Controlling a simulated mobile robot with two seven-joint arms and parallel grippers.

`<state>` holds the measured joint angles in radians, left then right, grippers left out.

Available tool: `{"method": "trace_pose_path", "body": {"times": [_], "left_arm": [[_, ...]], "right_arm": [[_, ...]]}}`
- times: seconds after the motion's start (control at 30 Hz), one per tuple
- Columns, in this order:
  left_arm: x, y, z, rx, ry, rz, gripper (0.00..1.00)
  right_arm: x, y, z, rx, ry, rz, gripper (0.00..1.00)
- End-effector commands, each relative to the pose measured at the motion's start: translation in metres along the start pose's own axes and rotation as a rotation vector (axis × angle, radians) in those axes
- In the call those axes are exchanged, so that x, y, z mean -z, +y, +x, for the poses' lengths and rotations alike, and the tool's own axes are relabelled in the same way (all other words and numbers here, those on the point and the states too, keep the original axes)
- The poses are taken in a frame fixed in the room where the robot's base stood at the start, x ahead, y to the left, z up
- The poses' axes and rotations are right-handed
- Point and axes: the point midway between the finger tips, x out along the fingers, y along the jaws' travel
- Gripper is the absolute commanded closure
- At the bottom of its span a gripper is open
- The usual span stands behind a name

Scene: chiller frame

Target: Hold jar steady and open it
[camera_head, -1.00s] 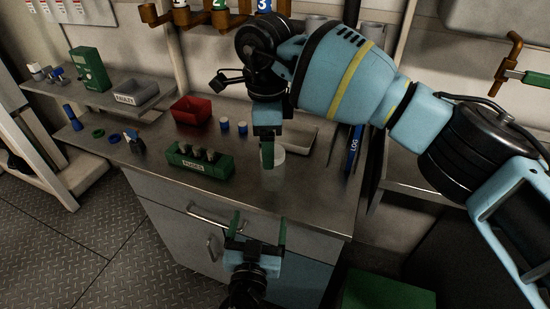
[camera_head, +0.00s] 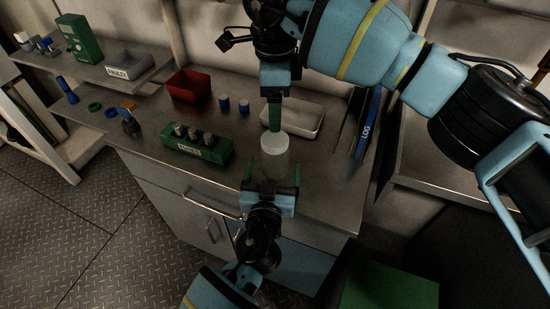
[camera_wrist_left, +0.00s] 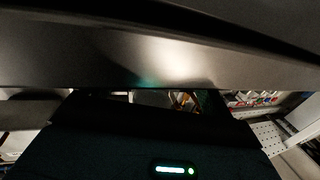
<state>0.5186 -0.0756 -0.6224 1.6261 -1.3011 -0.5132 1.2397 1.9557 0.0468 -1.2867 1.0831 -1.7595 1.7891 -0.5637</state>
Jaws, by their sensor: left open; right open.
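The jar (camera_head: 275,163), a pale translucent cylinder with a whitish lid (camera_head: 274,143), stands upright on the metal counter near its front edge. My left gripper (camera_head: 273,172) is open just in front of the jar, its green fingers to the left and right of the jar's lower part in the picture. I cannot tell whether they touch it. My right gripper (camera_head: 275,122) points down directly over the lid, its fingers seen edge-on and close above it. In the left wrist view a grey surface fills the upper part, and I cannot make out the jar.
A green rack (camera_head: 198,147) with several vials stands left of the jar. Behind are a red bin (camera_head: 188,88), two small blue-capped vials (camera_head: 234,104) and a metal tray (camera_head: 303,119). A blue log binder (camera_head: 366,128) stands at the right. A grey labelled bin (camera_head: 129,65) is on the left shelf.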

Motion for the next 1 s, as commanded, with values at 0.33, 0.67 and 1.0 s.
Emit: {"method": "trace_pose_path", "body": {"times": [0.33, 0.67, 1.0], "left_arm": [[0.0, 0.0, 0.034, 0.001, 0.0, 0.001, 0.15], [0.0, -0.001, 0.036, 0.001, 0.0, 0.0, 0.16], [0.0, -0.001, 0.036, 0.001, 0.0, 0.0, 0.61]], "right_arm": [[0.0, 0.0, 0.0, 0.0, 0.0, 0.0, 0.28], [0.0, 0.0, 0.0, 0.0, 0.0, 0.0, 0.28], [0.0, 0.0, 0.0, 0.0, 0.0, 0.0, 0.28]]}}
